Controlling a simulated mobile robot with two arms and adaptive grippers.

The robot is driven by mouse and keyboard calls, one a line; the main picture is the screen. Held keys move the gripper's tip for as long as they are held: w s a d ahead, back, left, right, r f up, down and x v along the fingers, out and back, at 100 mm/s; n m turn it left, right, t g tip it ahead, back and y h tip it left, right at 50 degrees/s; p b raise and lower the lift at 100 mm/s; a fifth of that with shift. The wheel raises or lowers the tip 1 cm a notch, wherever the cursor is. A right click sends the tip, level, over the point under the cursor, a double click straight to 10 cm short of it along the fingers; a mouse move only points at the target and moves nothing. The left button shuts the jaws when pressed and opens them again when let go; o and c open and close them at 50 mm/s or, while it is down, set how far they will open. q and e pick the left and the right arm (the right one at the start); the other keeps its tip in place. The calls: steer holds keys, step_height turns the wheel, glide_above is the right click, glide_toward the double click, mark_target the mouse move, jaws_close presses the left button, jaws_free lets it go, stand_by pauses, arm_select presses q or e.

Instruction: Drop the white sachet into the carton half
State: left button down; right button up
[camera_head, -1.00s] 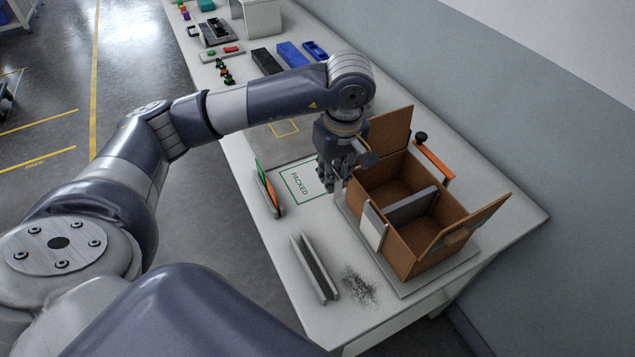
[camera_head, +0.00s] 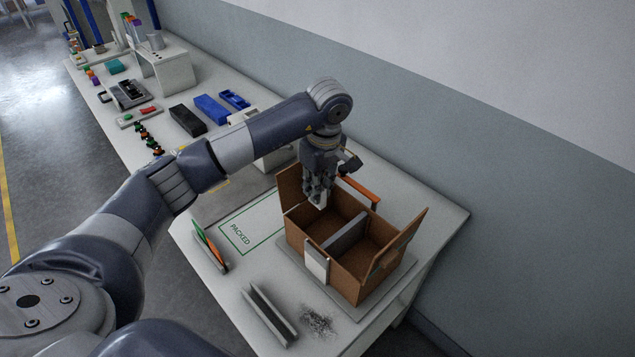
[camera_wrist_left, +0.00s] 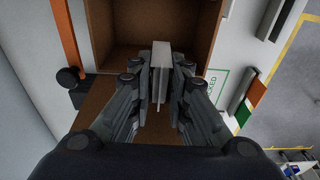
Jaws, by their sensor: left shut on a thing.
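My left gripper (camera_head: 318,194) is shut on the white sachet (camera_head: 321,201) and holds it over the far-left half of the brown carton. In the left wrist view the sachet (camera_wrist_left: 161,68) stands upright between the two fingertips of the gripper (camera_wrist_left: 160,85), with the carton's inside behind it. The carton (camera_head: 334,275) is open, with flaps raised at both ends and a grey divider (camera_head: 346,236) between its two halves. The carton also shows in the left wrist view (camera_wrist_left: 200,30). The bottom of the half under the gripper is partly hidden. My right gripper is out of view.
A white piece (camera_head: 316,259) stands against the carton's front wall. An orange bar (camera_head: 360,191) lies behind the carton. A grey channel (camera_head: 269,315), coloured cards (camera_head: 210,247) and a PACKED outline (camera_head: 241,236) lie left of it. A wall runs behind the table.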

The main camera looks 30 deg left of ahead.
arm_select(q)
steer(key=shift+f+b, duration=0.55)
steer(key=shift+f, duration=0.95)
steer(key=c, duration=1.4)
jaws_free()
steer(key=shift+c, duration=0.2)
steer(key=r, duration=0.4)
steer(key=d+r, duration=0.1)
steer(key=r, duration=0.7)
steer(key=shift+s+d, duration=0.2)
steer(key=shift+s, duration=0.05)
